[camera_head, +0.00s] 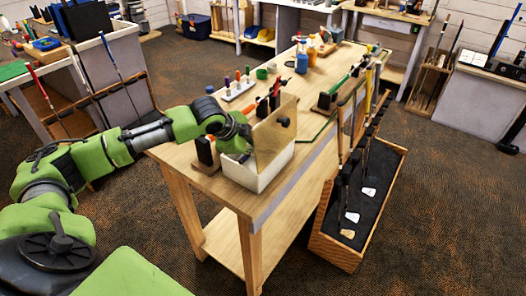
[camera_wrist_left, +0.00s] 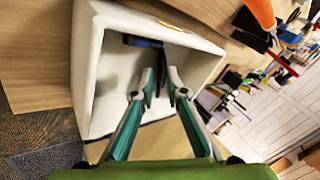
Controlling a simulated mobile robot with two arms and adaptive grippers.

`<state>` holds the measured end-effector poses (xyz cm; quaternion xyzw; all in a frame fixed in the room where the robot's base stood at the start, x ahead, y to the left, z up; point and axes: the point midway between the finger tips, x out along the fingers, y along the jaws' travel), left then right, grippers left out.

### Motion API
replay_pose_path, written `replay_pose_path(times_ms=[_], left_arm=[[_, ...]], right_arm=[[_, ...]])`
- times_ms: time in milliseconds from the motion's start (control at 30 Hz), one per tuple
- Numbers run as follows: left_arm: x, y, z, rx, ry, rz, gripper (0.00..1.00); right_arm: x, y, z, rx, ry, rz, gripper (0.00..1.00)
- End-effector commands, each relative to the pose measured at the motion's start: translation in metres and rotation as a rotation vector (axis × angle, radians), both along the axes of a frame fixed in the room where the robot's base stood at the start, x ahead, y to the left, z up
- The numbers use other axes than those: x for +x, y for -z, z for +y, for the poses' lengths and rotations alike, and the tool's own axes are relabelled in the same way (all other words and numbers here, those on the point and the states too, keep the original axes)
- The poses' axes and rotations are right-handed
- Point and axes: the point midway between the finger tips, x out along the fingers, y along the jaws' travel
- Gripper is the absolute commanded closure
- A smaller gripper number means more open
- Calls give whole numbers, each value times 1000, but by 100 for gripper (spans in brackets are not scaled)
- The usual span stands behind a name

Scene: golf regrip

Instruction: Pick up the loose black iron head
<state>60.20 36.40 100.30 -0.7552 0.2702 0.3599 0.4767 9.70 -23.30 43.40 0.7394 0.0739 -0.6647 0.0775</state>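My left gripper (camera_wrist_left: 160,80) points down into a white open bin (camera_wrist_left: 86,70), its two fingertips apart. A small dark, bluish piece (camera_wrist_left: 142,41) lies in the bin by its far wall, beyond the fingertips. I cannot tell for sure whether it is the black iron head. Another thin dark shape (camera_wrist_left: 149,92) shows beside the left fingertip; I cannot tell what it is. In the head view the bin (camera_head: 262,181) stands at the near end of the workbench, and a tan panel hides the gripper's fingers. My right gripper is not in view.
The tan panel (camera_head: 270,138) rises over the bin. The wooden workbench (camera_head: 200,121) carries bottles (camera_head: 302,62) and a row of coloured-handled tools (camera_head: 239,87). A long wooden rack (camera_head: 326,247) with clubs stands on the floor right of the bench. Open carpet lies further right.

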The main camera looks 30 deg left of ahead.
Motion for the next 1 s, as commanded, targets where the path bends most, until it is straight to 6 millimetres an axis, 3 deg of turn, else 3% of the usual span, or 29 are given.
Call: replay_pose_path(times_ms=[33, 300, 433, 467, 500, 1000], left_arm=[[5, 3, -2, -2, 0, 1, 87], [17, 22, -2, 1, 1, -1, 87], [17, 22, -2, 1, 1, -1, 87], [17, 22, -2, 1, 1, -1, 89], [17, 22, -2, 1, 1, -1, 100], [17, 15, -2, 1, 0, -4, 100]], right_arm=[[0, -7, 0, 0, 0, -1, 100], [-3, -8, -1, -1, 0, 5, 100], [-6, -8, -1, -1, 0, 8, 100], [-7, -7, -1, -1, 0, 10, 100], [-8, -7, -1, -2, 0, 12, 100], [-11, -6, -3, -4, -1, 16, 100]])
